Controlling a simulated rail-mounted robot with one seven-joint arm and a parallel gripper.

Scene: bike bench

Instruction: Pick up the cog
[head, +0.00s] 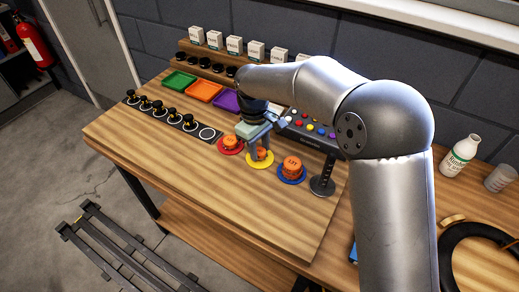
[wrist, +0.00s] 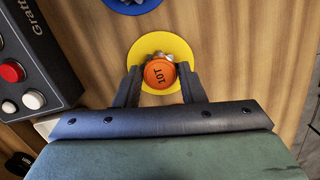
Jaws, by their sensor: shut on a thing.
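An orange-topped cog (wrist: 160,73) with a dark label that looks like "10T" sits between my fingers over the yellow disc (wrist: 184,45) in the wrist view. My gripper (wrist: 159,84) is shut on this cog, a finger on each side. In the head view my gripper (head: 259,150) comes down from above at the yellow disc (head: 260,162) and partly hides the cog (head: 259,154). I cannot tell whether the cog still touches the disc.
A dark panel with coloured buttons (head: 309,127) stands close behind and to the right. A strip of black knobs (head: 173,118) lies to the left, with green, orange and purple trays (head: 204,90) behind. A round-based stand (head: 322,186) is at right. The front bench top is clear.

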